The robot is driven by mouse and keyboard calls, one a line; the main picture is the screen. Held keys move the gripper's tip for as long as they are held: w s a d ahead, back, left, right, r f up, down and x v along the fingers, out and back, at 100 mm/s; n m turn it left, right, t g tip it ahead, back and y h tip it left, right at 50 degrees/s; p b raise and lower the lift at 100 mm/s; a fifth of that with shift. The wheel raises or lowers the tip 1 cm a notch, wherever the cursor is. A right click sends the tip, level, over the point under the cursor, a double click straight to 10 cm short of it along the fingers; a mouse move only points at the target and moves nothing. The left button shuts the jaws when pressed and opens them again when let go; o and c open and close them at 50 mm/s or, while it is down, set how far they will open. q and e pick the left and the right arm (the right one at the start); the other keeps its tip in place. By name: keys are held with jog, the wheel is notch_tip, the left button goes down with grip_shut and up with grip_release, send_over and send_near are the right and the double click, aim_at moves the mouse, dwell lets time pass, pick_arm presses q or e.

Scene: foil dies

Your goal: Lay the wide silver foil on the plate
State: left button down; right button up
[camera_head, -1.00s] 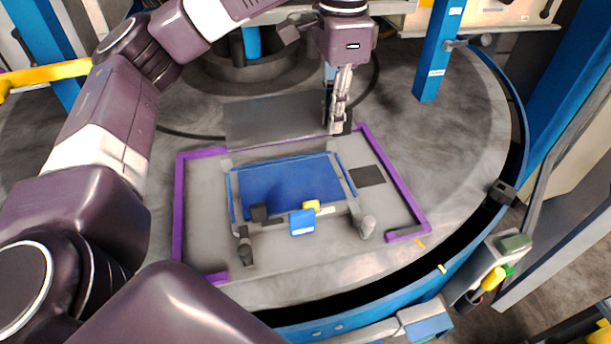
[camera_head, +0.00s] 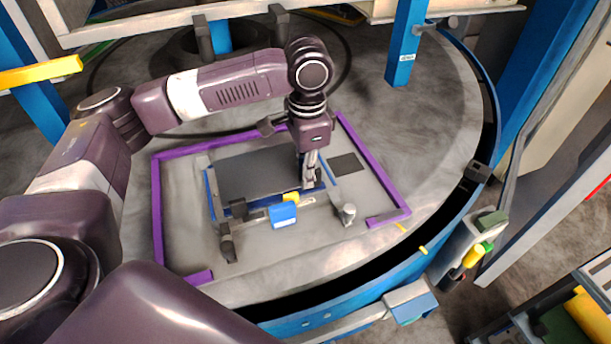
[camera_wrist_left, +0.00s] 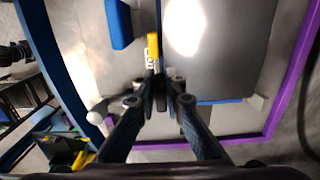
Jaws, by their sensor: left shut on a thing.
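The wide foil (camera_head: 255,168) shows as a flat dark grey sheet in the head view. It lies over, or just above, the blue plate (camera_head: 330,172) and covers most of it; I cannot tell whether it touches. Blue shows along the left, front and right edges. My left gripper (camera_head: 311,184) is shut on the foil near its right front side, pointing down. In the left wrist view the fingers (camera_wrist_left: 160,98) are together, with the grey foil (camera_wrist_left: 225,45) spread beyond them and a blue strip (camera_wrist_left: 218,102) beside it. My right gripper is not in view.
A purple border (camera_head: 157,210) surrounds the work area. At the plate's front stand a blue block (camera_head: 284,215), a yellow piece (camera_head: 291,197), a dark clamp (camera_head: 227,245) and a grey knob (camera_head: 348,213). A small dark square (camera_head: 350,165) lies at right.

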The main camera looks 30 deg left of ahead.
pick_arm(q)
jog(key=shift+f, duration=0.75)
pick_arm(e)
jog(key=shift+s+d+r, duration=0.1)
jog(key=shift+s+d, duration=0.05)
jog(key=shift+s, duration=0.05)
pick_arm(q)
jog(key=c, duration=2)
grip_release()
jog(key=shift+f, duration=0.1)
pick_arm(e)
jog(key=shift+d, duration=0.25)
pick_arm(q)
notch_tip(320, 180, up, 11)
jog(key=shift+d+r+b, duration=0.1)
jog(key=shift+b, duration=0.8)
jog(key=shift+r, duration=0.55)
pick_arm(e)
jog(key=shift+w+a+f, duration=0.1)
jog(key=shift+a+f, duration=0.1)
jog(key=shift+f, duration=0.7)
